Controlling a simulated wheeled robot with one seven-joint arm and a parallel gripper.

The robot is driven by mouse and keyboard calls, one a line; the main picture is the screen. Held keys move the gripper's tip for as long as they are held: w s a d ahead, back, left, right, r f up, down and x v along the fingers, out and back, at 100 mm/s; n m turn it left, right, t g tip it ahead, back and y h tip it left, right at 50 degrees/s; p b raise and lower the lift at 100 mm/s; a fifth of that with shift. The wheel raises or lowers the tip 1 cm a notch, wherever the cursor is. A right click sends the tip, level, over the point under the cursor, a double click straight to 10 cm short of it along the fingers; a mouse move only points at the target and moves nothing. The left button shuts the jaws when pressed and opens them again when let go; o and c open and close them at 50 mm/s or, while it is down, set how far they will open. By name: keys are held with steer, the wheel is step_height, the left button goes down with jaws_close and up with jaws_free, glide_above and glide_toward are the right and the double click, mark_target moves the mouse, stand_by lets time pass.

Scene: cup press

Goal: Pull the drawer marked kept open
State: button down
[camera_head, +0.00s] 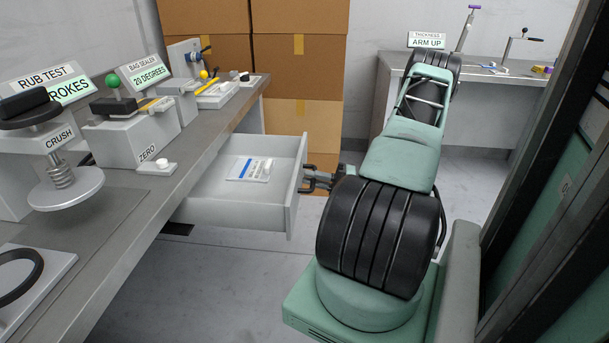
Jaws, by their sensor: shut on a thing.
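The drawer (236,213) stands pulled out from under the left bench, its grey front panel facing right. Inside it lie a flat white and blue item (243,169) and a small white piece (267,170). My gripper (308,181) is at the outer face of the drawer front, shut on the drawer's handle. The handle is mostly hidden by the fingers and the panel edge. No mark on the drawer front can be read from this side.
The left bench (140,205) carries a crush press (65,185), a bag sealer (155,100) and other test devices. Stacked cardboard boxes (300,70) stand behind the drawer. Another bench (480,75) is at the back right. A dark-framed structure (540,170) stands close on the right. Floor is clear below the drawer.

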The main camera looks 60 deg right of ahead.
steer(key=shift+s, duration=0.2)
steer(key=c, duration=1.5)
jaws_free()
steer(key=shift+c, duration=0.2)
steer(key=shift+d, duration=0.1)
steer(key=b+v, duration=0.1)
steer(key=v, duration=1.6)
steer(key=shift+s, duration=0.15)
steer(key=shift+d, duration=0.1)
